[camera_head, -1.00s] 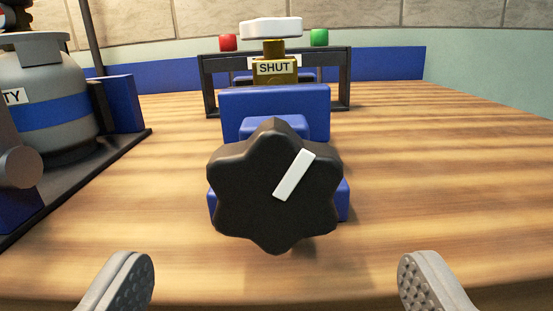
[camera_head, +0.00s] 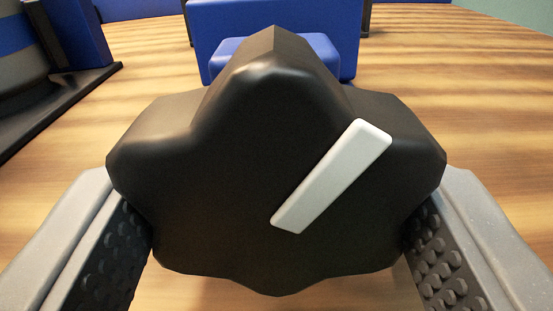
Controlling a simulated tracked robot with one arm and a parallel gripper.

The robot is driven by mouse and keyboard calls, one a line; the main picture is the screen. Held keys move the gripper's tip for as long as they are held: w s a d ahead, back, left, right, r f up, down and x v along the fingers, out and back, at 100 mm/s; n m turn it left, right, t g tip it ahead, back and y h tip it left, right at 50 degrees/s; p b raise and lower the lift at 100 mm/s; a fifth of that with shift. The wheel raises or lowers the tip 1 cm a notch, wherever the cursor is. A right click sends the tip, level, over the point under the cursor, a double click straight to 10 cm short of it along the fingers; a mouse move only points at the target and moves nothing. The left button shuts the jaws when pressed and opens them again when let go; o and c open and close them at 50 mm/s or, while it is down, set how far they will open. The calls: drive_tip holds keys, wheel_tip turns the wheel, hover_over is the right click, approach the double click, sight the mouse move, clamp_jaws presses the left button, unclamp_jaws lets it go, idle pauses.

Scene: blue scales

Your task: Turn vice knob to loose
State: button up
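The black star-shaped vice knob (camera_head: 240,180) fills the middle of the camera view. A white bar marker (camera_head: 332,178) on its face slants from lower left to upper right. The blue vice body (camera_head: 275,20) stands behind it. My gripper (camera_head: 278,235) is open, with one grey finger on each side of the knob. The knob's side lobes hide parts of both fingers. Their ridged inner pads face the knob, very close to it; I cannot tell whether they touch.
A dark-edged stand (camera_head: 60,98) with a blue block (camera_head: 78,32) is at the upper left on the wooden table (camera_head: 440,75). The table right of the knob is clear.

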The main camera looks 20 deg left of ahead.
drive_tip(key=c, duration=0.3)
drive_tip(key=shift+n+p, duration=0.3)
drive_tip(key=shift+p, duration=0.05)
drive_tip(key=shift+r+n+p, duration=0.15)
drive_tip(key=shift+n+p, duration=0.25)
drive_tip(key=shift+p, duration=0.3)
drive_tip(key=n+p, duration=0.3)
drive_tip(key=shift+p, duration=0.35)
drive_tip(key=n+p, duration=0.3)
drive_tip(key=n, duration=0.2)
drive_tip(key=shift+d, duration=0.1)
drive_tip(key=n, duration=0.4)
drive_tip(key=shift+p, duration=0.4)
drive_tip(key=n, duration=0.5)
drive_tip(key=shift+b, duration=0.3)
drive_tip(key=shift+n, duration=0.3)
